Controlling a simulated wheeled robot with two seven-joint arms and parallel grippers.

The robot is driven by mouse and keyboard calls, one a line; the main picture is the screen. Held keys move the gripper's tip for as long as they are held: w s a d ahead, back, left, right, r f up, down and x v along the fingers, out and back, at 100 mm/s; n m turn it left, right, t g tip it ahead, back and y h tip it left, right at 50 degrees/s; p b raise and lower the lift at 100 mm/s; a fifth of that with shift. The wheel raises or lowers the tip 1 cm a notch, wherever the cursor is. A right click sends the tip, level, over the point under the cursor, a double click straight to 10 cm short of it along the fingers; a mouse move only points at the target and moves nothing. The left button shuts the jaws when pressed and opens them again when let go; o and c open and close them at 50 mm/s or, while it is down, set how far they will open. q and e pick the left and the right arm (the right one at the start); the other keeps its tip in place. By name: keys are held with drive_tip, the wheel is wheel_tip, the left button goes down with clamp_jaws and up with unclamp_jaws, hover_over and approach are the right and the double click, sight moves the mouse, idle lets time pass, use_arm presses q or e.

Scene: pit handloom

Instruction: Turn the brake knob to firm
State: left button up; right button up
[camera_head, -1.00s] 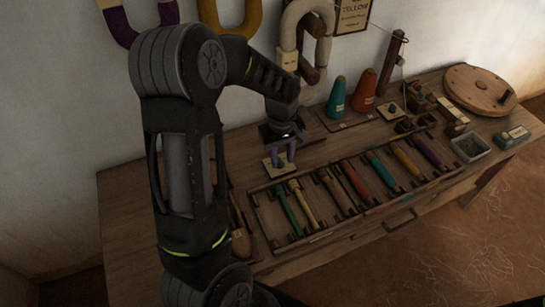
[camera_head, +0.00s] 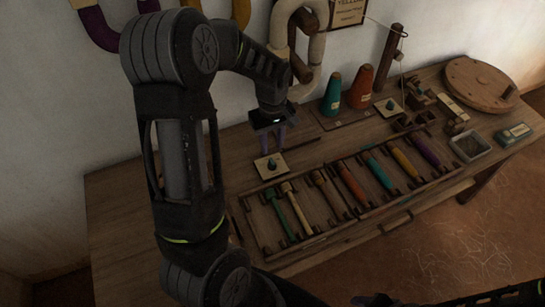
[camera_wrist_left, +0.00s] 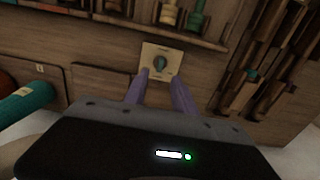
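A small dark teal knob (camera_head: 272,161) stands on a pale square plate (camera_head: 262,171) at the bench's left, behind the rack. In the left wrist view the knob (camera_wrist_left: 161,63) is at the centre of its plate (camera_wrist_left: 149,53), just beyond the fingertips. Marks on the plate are too small to read. My left gripper (camera_head: 273,148) points down above the knob, its two purple fingers apart and empty. In the left wrist view the gripper (camera_wrist_left: 160,76) also shows a gap between the fingers. My right gripper's fingers are not visible.
A rack (camera_head: 262,233) of coloured shuttles lies in front of the knob. A second, similar knob (camera_head: 390,104) sits farther right, near teal (camera_head: 332,96) and orange (camera_head: 360,88) cones. A round wooden disc (camera_head: 479,86) lies at the far right. The bench's left end is bare.

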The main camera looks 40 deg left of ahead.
sight(272, 161)
use_arm(q)
wheel_tip(272, 161, down, 8)
drive_tip(key=shift+r, duration=0.25)
drive_tip(key=shift+c, duration=0.2)
clamp_jaws()
idle(0.5)
